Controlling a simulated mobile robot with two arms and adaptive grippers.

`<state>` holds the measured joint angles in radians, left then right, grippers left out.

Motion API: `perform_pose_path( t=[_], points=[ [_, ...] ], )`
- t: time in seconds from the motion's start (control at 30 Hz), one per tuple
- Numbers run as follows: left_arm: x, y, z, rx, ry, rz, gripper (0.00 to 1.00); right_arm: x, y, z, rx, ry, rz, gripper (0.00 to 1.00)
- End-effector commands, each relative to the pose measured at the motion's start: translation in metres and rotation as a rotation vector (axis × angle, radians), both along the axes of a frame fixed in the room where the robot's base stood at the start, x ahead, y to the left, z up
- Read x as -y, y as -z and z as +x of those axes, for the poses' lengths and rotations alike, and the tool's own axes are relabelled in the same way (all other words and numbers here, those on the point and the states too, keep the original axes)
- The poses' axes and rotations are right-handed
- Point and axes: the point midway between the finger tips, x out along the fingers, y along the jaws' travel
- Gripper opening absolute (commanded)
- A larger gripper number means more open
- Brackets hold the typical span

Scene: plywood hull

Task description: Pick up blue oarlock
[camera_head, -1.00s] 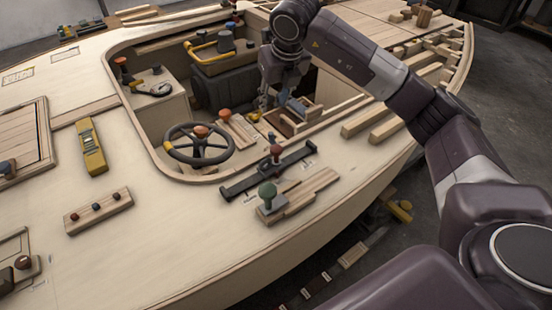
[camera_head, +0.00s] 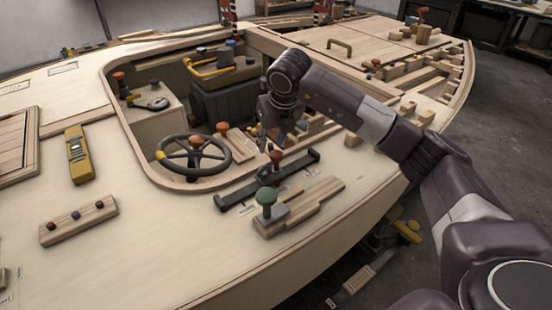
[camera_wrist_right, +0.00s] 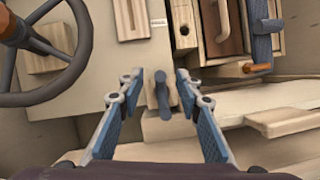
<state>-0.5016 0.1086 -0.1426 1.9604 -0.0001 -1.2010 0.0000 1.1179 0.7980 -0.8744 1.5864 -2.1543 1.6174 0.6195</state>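My right gripper (camera_head: 270,138) is over the cockpit opening, pointing down, in the head view. In the right wrist view its two blue-padded fingers (camera_wrist_right: 158,84) are spread apart. Between and below them, a blue-grey peg-like piece (camera_wrist_right: 161,98) stands on a small wooden block; it may be the blue oarlock, but its full shape does not show. I see no finger closed on it. Another blue bar (camera_wrist_right: 263,32) with an orange end lies at the right, by a wooden box. In the head view the arm mostly hides this area. My left gripper is not in view.
A dark steering wheel (camera_head: 193,155) stands left of the gripper. A black bar (camera_head: 266,181) and a green-knobbed block (camera_head: 267,205) sit on the near deck. A wooden box (camera_wrist_right: 222,35) is close by. The deck around the yellow tool (camera_head: 79,155) has free room.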

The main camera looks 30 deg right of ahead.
Motion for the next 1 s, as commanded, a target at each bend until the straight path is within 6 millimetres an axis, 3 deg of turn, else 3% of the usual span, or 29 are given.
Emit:
perform_pose_path(
  t=[0.13, 0.37, 0.67, 1.0],
  points=[
    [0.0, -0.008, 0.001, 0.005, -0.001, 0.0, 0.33, 0.002, 0.021, 0.007, -0.002, 0.003, 0.0, 0.32],
    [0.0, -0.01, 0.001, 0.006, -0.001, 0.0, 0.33, 0.002, 0.023, 0.009, 0.0, 0.002, 0.0, 0.32],
    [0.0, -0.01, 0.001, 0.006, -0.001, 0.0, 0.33, 0.002, 0.023, 0.009, 0.0, 0.002, 0.0, 0.0],
    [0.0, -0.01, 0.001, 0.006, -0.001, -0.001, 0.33, 0.002, 0.022, 0.009, 0.0, 0.001, 0.0, 0.0]
  ],
)
